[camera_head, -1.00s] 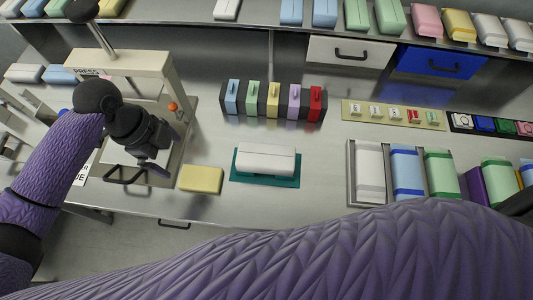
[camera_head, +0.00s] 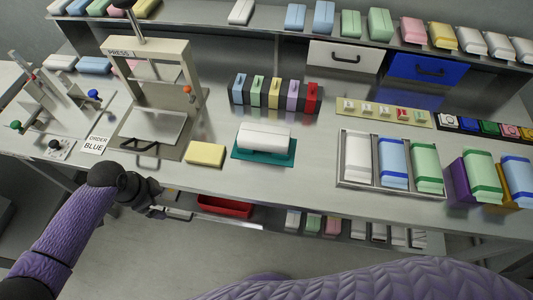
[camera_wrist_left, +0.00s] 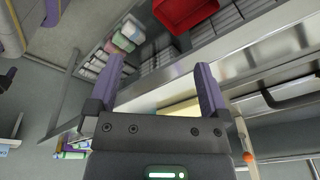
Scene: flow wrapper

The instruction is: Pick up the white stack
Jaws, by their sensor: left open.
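A white stack (camera_head: 264,136) lies on a teal mat (camera_head: 252,155) at the middle of the table. Another white stack (camera_head: 357,153) stands in the left slot of the metal tray. A loose white stack (camera_head: 240,12) is on the upper shelf. My left gripper (camera_head: 178,203) is low at the table's front edge, left of and nearer than the matted stack and apart from it. In the left wrist view its two fingers (camera_wrist_left: 160,68) are spread with nothing between them. My right arm crosses the bottom of the head view; its gripper is out of frame.
A yellow block (camera_head: 205,154) lies between the mat and the press (camera_head: 150,75). Colored holders (camera_head: 273,94) stand behind the mat. A red bin (camera_head: 225,207) and more stacks sit on a shelf below the tabletop. The table between mat and tray is clear.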

